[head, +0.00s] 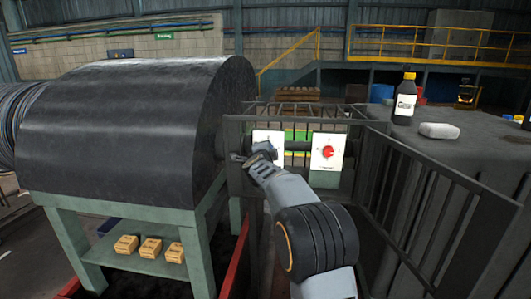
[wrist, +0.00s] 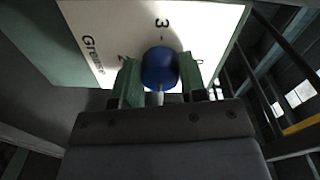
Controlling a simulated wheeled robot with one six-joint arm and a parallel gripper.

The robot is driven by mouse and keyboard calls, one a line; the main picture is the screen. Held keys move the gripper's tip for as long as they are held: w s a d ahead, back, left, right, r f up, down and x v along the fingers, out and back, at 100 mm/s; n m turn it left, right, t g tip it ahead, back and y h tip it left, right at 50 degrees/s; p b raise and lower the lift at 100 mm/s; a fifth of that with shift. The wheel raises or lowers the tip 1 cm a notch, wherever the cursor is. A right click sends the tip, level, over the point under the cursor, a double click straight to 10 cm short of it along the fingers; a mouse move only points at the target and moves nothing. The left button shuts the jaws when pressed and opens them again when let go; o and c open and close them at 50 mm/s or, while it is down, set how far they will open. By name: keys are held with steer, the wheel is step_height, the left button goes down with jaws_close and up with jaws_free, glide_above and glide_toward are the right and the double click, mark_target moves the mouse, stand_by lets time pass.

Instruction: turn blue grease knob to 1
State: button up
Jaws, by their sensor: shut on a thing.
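The blue grease knob (wrist: 159,68) sits on a white plate (wrist: 95,25) that reads "Grease", with the numbers 3 and 2 visible in the wrist view. My gripper (wrist: 160,85) is shut on the knob, with one green finger on each side of it. The knob's pointer and the number 1 cannot be made out. In the head view my gripper (head: 262,152) reaches the left white plate (head: 267,137) on the railing and hides the knob.
A red knob (head: 328,152) on a second white plate is just right of my gripper. A large dark drum (head: 130,130) stands left. Dark railings (head: 440,200) run along the right, beside a grey surface with a bottle (head: 404,100) and a pale block (head: 439,131).

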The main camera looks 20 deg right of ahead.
steer(key=shift+a, duration=0.1)
stand_by(0.3)
steer(key=o, duration=0.9)
steer(key=shift+s, duration=0.1)
steer(key=b+v, duration=0.1)
steer(key=v, duration=1.2)
steer(key=shift+s+a, duration=0.2)
